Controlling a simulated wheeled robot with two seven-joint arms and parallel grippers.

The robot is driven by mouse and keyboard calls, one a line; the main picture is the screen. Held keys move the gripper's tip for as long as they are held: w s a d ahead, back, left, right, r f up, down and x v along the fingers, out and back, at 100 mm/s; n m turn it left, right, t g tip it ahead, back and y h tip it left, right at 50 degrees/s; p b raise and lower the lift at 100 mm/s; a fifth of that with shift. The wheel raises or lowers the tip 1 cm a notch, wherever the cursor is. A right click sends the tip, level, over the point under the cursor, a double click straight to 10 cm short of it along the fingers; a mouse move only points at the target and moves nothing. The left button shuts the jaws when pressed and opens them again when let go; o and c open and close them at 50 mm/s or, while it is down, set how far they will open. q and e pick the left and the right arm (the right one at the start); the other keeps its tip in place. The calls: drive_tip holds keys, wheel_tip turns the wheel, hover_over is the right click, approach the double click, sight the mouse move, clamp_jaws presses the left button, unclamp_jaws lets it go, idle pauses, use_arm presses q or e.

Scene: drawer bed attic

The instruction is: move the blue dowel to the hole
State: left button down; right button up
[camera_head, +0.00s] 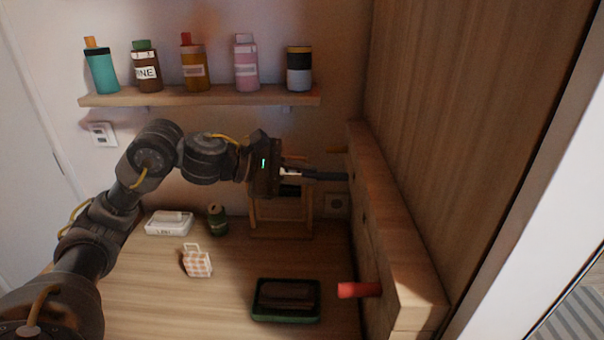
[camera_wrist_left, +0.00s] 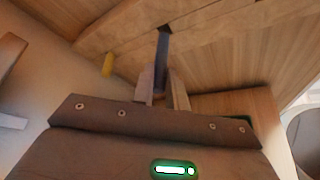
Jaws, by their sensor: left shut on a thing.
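My left gripper (camera_head: 302,174) reaches in from the left and is shut on the blue dowel (camera_head: 331,176), which looks dark blue. The dowel points to the right, toward the face of the wooden board (camera_head: 388,215). In the left wrist view the blue dowel (camera_wrist_left: 161,52) stands out between the two fingers (camera_wrist_left: 162,88), and its far end meets or nearly meets the board (camera_wrist_left: 215,40). I cannot tell whether its tip is inside a hole. My right gripper is not in view.
A red dowel (camera_head: 359,289) and a yellow dowel (camera_wrist_left: 107,65) stick out of the board. A wooden frame (camera_head: 281,222), a green can (camera_head: 217,220), a checked bag (camera_head: 197,261), a white box (camera_head: 169,223) and a dark green tray (camera_head: 259,311) stand below. A shelf (camera_head: 200,96) holds several bottles.

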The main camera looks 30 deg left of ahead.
sight(335, 175)
use_arm(q)
drive_tip(key=shift+b, duration=0.9)
idle(1.1)
drive_tip(key=shift+d, duration=0.1)
idle(0.3)
drive_tip(key=shift+w+d, duration=0.2)
drive_tip(key=shift+d, duration=0.1)
drive_tip(key=shift+w+d+p, duration=0.35)
drive_tip(key=shift+w+d, duration=0.05)
drive_tip(key=shift+d, duration=0.45)
drive_tip(key=shift+w+d, duration=0.3)
drive_tip(key=shift+d, duration=0.35)
drive_tip(key=shift+w+d, duration=0.3)
drive_tip(key=shift+d, duration=0.3)
drive_tip(key=c, duration=1.3)
unclamp_jaws()
